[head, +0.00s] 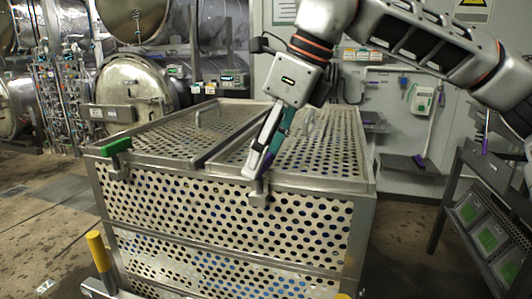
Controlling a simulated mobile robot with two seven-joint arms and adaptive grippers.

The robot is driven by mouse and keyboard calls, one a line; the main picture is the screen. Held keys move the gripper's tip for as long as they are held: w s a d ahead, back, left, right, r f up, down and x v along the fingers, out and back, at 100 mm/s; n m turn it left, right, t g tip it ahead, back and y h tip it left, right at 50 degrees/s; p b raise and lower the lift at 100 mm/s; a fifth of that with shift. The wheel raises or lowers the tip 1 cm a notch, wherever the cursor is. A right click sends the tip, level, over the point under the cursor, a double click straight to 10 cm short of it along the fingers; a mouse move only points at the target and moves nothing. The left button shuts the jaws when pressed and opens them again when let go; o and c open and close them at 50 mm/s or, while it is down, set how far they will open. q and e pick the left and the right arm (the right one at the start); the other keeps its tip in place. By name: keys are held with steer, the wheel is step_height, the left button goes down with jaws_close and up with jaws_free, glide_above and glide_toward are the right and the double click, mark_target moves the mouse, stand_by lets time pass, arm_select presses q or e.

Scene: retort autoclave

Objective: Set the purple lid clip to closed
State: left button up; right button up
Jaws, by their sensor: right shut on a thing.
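The perforated metal crate (230,217) stands in front of me with flat perforated lid panels on top. The purple lid clip (267,165) is at the middle of the crate's front rim. Only a narrow purple strip of its handle shows beside my fingers, and its metal catch (259,193) hangs on the front wall below. My right gripper (259,170) reaches down from above and is shut on the purple clip's handle. The fingers hide most of the handle, so its exact angle is hard to tell. My left gripper is out of view.
A green lid clip (116,147) sits at the crate's front left corner. A lid handle (199,117) stands up from the left panel. A yellow post (98,250) is at the lower left. A rack with green panels (488,238) stands at the right, with open floor between.

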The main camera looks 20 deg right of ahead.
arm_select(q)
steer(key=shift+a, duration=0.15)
arm_select(e)
steer(key=shift+w+n, duration=0.1)
steer(key=shift+n, duration=0.4)
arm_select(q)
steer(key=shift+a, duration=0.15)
arm_select(e)
steer(key=o, duration=1.1)
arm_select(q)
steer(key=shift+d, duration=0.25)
arm_select(e)
steer(key=v, duration=1.2)
steer(key=shift+w, duration=0.2)
